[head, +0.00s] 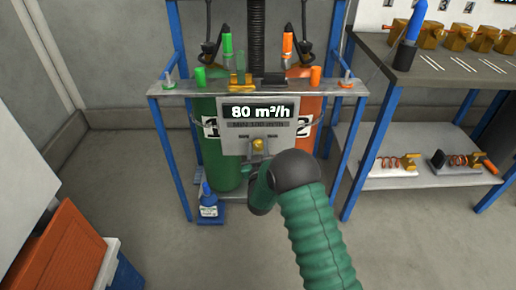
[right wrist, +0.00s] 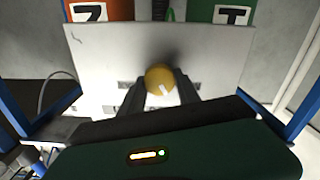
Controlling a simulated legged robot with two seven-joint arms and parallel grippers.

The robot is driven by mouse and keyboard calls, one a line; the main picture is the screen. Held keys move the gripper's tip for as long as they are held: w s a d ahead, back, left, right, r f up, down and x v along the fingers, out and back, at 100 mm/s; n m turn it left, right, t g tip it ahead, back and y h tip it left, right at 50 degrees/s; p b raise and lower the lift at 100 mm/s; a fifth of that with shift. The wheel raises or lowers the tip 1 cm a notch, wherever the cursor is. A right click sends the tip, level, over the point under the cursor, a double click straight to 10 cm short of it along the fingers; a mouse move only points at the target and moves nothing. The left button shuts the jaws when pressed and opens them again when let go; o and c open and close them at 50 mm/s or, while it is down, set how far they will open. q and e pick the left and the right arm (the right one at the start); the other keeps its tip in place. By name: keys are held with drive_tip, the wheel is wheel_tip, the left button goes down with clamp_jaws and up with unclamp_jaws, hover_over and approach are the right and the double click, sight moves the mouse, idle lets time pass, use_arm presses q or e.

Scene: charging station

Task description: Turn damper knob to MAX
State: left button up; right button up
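The damper knob (head: 258,146) is a yellow knob low on the grey control panel (head: 230,142). The panel's display (head: 258,112) reads 80 m³/h, with smaller text below it. In the right wrist view the knob (right wrist: 159,79) is round, with a white pointer mark at its lower right. My right gripper (right wrist: 160,84) faces the panel, its two dark fingers apart on either side of the knob. I cannot tell whether they touch it. In the head view my right arm hides most of this gripper (head: 262,188). My left gripper is not in view.
Green (head: 225,145) and orange (head: 302,130) cylinders stand behind the panel in a blue-legged frame. A blue bottle (head: 208,202) stands at its lower left. A workbench (head: 430,85) is at right, an orange crate (head: 62,255) at lower left.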

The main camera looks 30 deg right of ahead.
clamp_jaws()
drive_tip(key=shift+m, duration=0.4)
drive_tip(key=m, duration=0.3)
drive_tip(key=shift+s+m+p, duration=0.1)
drive_tip(key=shift+m+p, duration=0.2)
drive_tip(key=shift+m, duration=0.1)
drive_tip(key=m, duration=0.4)
drive_tip(key=shift+d+f+m, duration=0.1)
drive_tip(key=shift+d+m, duration=0.05)
drive_tip(key=shift+m, duration=0.15)
drive_tip(key=m, duration=0.4)
drive_tip(key=shift+s+f, duration=0.1)
drive_tip(key=shift+f, duration=0.05)
drive_tip(key=shift+d+f+m, duration=0.1)
drive_tip(key=shift+d+m, duration=0.05)
drive_tip(key=shift+m, duration=2.15)
drive_tip(key=shift+s, duration=0.1)
drive_tip(key=shift+f, duration=0.1)
